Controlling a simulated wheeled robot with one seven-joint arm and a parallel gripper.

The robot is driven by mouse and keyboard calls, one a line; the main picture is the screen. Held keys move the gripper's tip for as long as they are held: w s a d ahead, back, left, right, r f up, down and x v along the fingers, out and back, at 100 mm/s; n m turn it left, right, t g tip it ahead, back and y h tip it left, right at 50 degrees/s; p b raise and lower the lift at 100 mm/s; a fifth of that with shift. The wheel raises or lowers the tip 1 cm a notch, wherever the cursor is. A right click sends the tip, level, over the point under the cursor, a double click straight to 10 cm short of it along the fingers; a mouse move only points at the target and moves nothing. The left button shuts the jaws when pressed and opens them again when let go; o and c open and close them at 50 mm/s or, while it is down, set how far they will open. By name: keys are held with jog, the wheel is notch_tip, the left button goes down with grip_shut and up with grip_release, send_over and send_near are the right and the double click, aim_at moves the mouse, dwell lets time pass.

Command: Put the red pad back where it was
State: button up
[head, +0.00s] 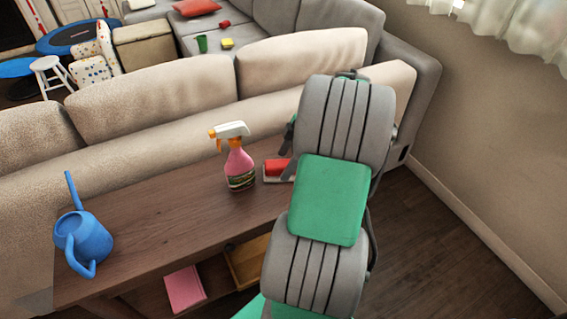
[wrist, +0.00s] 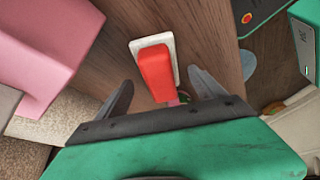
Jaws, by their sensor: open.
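The red pad (head: 277,167) lies on a small pale tray (head: 267,180) on the wooden console table, to the right of the pink spray bottle (head: 240,168). In the wrist view the red pad (wrist: 156,73) rests on the white tray (wrist: 139,44), which shows around its top and sides. My gripper (wrist: 160,76) is open and empty, with one finger on each side of the pad and tray. I cannot tell how far the fingers are above the table. In the head view my arm hides most of the gripper and the tray's right part.
A blue watering can (head: 84,240) stands at the table's left end. The sofa back (head: 150,100) runs along the table's far side. The tabletop (head: 160,215) between can and bottle is clear.

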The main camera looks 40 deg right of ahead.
jog(key=p+v, duration=0.3)
jog(key=v, duration=0.7)
